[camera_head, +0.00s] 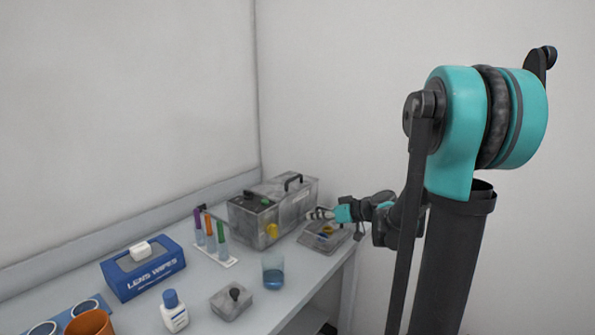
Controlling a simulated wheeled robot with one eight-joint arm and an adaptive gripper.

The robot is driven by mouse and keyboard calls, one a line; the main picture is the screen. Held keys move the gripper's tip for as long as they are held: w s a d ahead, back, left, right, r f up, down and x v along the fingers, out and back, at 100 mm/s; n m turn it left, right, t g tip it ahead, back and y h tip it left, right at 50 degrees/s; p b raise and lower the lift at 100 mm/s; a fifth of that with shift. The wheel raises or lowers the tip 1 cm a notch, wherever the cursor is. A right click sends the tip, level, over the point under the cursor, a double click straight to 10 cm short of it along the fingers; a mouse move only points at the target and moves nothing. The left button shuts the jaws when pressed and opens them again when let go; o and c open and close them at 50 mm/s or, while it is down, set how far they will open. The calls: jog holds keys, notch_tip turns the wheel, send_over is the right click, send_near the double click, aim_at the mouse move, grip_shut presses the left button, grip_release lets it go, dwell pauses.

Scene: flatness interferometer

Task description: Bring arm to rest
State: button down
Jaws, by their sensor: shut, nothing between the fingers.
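My arm stands at the right of the head view, with its teal and black links folded in front of the wall. My gripper (318,214) is small in the picture. It is shut and empty, and it points left over the right end of the bench. A shallow grey tray (335,243) with small yellow and blue items lies just below it. The gripper appears above the tray; whether it touches anything there is too small to tell.
A grey box with a handle (297,205) stands left of the gripper. A rack of coloured tubes (222,256), a glass with blue liquid (273,272), a lens wipes box (150,277), a white bottle (174,316) and a grey block with a knob (231,306) stand on the bench.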

jog(key=s+d+f+m+h, duration=0.1)
jog(key=s+f, duration=0.2)
jog(key=s, duration=0.1)
jog(key=s+d+f+m+g+h, duration=0.1)
jog(key=s+f+h, duration=0.1)
jog(key=s, duration=0.3)
jog(key=s+d+f+m+g+h, duration=0.1)
jog(key=s+f+h, duration=0.1)
jog(key=s+f, duration=0.2)
jog(key=shift+s+d+m, duration=0.2)
jog(key=shift+s+m, duration=0.05)
jog(key=shift+m, duration=0.15)
jog(key=s+d+f+m+g+h, duration=0.1)
jog(key=s+d+f+m+h, duration=0.3)
jog(key=s+d, duration=0.5)
notch_tip(320, 180, down, 2)
jog(key=shift+s+f+g+h, duration=0.1)
jog(key=shift+s+g+h, duration=0.2)
jog(key=shift+s+h, duration=0.75)
jog(key=shift+s+y, duration=0.2)
jog(key=shift+y, duration=0.05)
